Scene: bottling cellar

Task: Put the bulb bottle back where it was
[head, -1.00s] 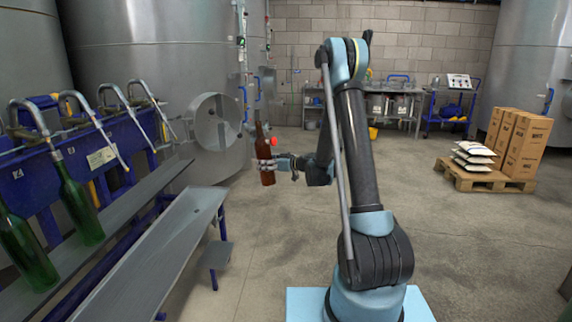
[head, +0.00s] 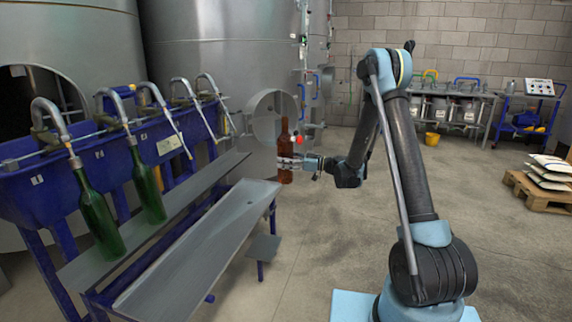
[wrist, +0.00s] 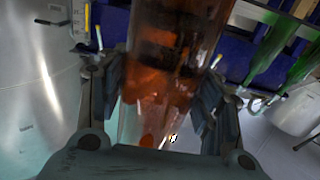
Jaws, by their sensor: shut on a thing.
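A brown bottle (head: 284,155), which I take for the bulb bottle, stands upright in my gripper (head: 287,163), held in the air to the right of the filling bench. My gripper is shut around its lower body. In the wrist view, the amber glass of the bottle (wrist: 165,70) fills the middle between the two dark fingers of my gripper (wrist: 165,100). The bottle's base and neck are cut off or hidden in the wrist view.
A blue filling bench (head: 110,165) with several curved spouts stands at left. Two green bottles (head: 97,215) (head: 149,190) stand on its grey shelf. A lower grey tray (head: 190,250) runs in front. Steel tanks (head: 220,60) stand behind. Open floor lies around my arm; a pallet (head: 540,190) is at right.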

